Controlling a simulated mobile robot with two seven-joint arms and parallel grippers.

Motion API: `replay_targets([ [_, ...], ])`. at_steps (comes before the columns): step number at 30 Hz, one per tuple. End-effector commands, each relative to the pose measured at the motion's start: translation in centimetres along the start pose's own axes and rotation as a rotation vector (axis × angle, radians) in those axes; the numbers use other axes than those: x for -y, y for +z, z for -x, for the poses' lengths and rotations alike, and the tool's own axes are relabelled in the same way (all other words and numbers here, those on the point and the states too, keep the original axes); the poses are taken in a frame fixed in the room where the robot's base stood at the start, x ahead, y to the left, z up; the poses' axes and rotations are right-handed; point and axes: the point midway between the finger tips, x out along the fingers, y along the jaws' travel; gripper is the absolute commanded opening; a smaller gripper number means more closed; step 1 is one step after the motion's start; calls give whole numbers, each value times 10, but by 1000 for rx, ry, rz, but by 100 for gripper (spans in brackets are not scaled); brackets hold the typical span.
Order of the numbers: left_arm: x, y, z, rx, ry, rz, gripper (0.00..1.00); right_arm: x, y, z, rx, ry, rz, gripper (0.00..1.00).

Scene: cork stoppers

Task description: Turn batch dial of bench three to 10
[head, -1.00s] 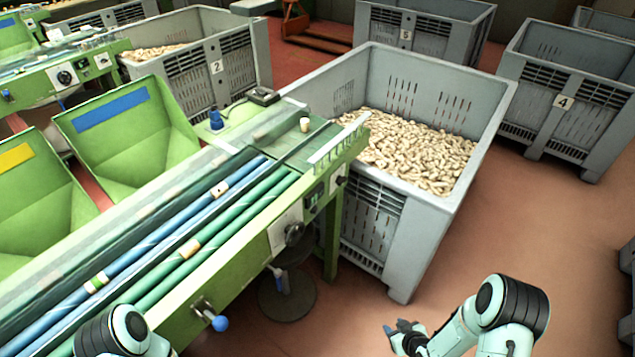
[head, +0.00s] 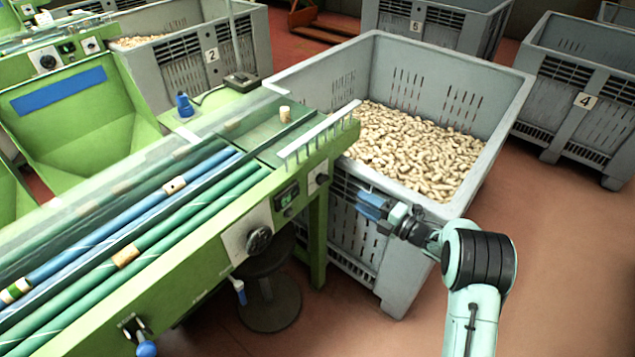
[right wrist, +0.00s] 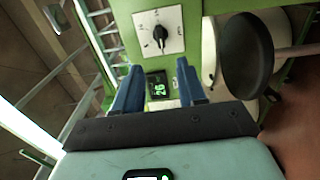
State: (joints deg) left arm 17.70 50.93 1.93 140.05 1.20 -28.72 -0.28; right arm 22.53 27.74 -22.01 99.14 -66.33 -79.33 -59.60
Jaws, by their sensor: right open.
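The dial (head: 259,240) is a black knob on a white square plate on the green bench's front panel. In the right wrist view the dial (right wrist: 160,35) faces me, with scale marks around it. A small display (right wrist: 157,88) beside it shows green digits that look like 26; it is also in the head view (head: 287,195). My right gripper (head: 371,206) is open and empty, to the right of the dial in the head view and apart from it. Its blue fingers (right wrist: 154,78) frame the display in the wrist view. My left gripper is out of view.
A grey crate (head: 520,95) full of corks (head: 420,150) stands right of the bench. A smaller black knob (head: 320,178) sits near the panel's right end. A round black stool (head: 268,305) stands below the dial. A blue-knobbed lever (head: 146,348) sticks out lower left.

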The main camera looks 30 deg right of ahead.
Motion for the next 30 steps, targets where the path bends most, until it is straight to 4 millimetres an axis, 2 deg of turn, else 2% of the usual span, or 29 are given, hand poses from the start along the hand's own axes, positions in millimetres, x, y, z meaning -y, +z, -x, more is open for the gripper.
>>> replay_targets([
  [5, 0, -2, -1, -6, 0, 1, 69, 0, -2, -24, -4, 1, -2, 40],
  [12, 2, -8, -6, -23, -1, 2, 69, 1, -1, -76, -2, 0, -2, 40],
  [18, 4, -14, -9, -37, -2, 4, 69, 1, -1, -111, -1, 0, -4, 40],
  [24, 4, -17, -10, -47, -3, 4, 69, 1, 0, -128, 2, -1, -4, 40],
  [30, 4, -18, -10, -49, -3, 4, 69, 1, 0, -132, 3, -1, -6, 40],
])
